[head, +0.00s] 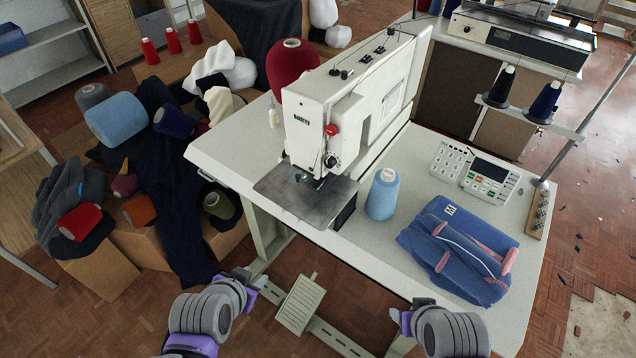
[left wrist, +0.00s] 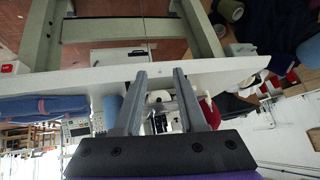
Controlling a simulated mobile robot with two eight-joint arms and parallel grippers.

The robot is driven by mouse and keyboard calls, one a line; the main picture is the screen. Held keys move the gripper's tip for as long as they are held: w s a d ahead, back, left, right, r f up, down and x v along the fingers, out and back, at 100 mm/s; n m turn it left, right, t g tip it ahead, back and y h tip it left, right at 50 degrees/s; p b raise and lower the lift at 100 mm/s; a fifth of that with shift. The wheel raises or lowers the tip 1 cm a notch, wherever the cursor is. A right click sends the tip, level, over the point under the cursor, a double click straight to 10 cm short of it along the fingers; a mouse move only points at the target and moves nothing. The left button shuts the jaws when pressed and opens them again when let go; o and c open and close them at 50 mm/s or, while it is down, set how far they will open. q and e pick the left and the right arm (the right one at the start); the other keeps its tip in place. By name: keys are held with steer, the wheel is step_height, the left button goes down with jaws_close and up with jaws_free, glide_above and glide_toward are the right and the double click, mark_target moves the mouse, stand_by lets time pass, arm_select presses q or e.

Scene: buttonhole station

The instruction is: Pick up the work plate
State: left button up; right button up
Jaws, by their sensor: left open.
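The flat grey metal plate (head: 305,200) under the sewing machine's needle looks like the work plate. It lies level on the machine bed at the table's front, its back partly hidden by the machine head. My left gripper (head: 241,278) is low in front of the table, left of the pedal and apart from the plate. In the left wrist view the left gripper (left wrist: 160,72) has its two fingers spread with nothing held between them. My right gripper (head: 408,312) is at the bottom of the head view, in front of the table; its jaws are too unclear to judge.
The white sewing machine (head: 345,105) stands on the white table (head: 235,150). A light blue thread cone (head: 383,194), a folded blue garment (head: 460,250) and a control panel (head: 490,178) are to its right. A pedal (head: 297,303) is below. Boxes with cloth and spools crowd the left.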

arm_select(q)
steer(key=w+d+f+m+t+h+b, duration=0.1)
steer(key=w+d+f+m+t+b, duration=0.1)
steer(key=w+m, duration=0.35)
steer(key=m+t+y+b, duration=0.1)
steer(key=m+t+b, duration=0.5)
steer(key=m+t, duration=0.25)
glide_toward(284, 192)
steer(key=shift+g, duration=0.25)
steer(key=w, duration=1)
steer(key=shift+d+r+p, duration=0.15)
steer(key=shift+d+p, duration=0.15)
arm_select(e)
step_height(284, 192, down, 9)
steer(key=shift+s, duration=0.45)
arm_select(q)
jaws_close()
